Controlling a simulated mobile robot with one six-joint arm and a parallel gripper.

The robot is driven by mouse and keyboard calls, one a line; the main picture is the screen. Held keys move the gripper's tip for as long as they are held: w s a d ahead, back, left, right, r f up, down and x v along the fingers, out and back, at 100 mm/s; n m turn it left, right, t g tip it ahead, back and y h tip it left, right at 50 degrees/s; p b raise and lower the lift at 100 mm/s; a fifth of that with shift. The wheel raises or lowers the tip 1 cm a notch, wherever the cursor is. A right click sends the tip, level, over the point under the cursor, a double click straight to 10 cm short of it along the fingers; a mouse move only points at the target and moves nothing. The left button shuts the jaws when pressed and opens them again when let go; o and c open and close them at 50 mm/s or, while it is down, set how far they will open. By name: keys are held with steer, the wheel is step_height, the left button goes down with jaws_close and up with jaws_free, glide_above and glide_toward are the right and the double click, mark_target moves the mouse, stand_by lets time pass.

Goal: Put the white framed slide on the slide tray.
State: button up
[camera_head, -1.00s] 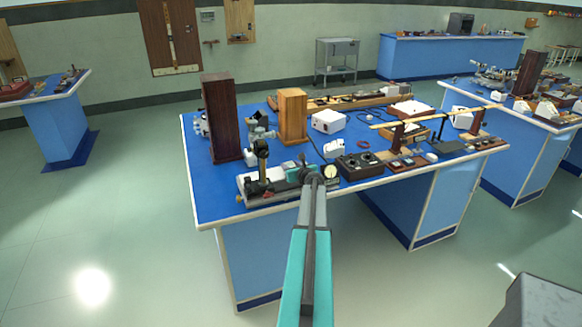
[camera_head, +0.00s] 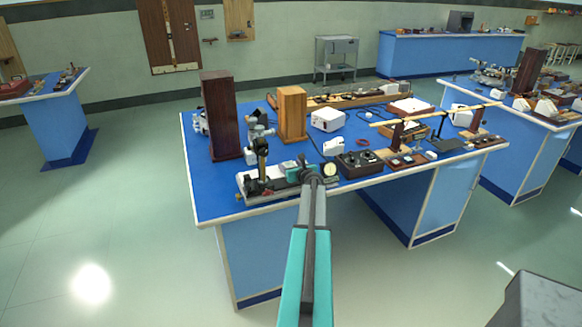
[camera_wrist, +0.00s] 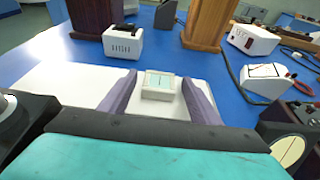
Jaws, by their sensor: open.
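My gripper (camera_wrist: 159,79) is open, with one grey-purple finger on each side of the slide. I cannot tell whether the fingers touch it. In the head view my gripper (camera_head: 303,168) is over the front edge of the blue bench, and my arm hides the slide there. I cannot pick out the slide tray with certainty; a brown tray-like holder (camera_head: 406,162) with small items lies to the right.
A dark wooden block (camera_head: 221,115) and a lighter one (camera_head: 292,114) stand tall behind my gripper. A round dial (camera_head: 330,169) and a dark control box (camera_head: 359,162) are close on the right. A white box (camera_head: 328,120) is farther back. Bare blue bench top shows at left.

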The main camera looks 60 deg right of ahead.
steer(key=shift+b+v, duration=0.45)
steer(key=shift+v, duration=0.65)
steer(key=shift+b+v, duration=0.6)
steer(key=shift+v, duration=0.95)
steer(key=b+v, duration=0.1)
steer(key=v, duration=0.7)
steer(key=shift+a+r, duration=0.15)
steer(key=shift+r, duration=0.15)
steer(key=shift+s, duration=0.1)
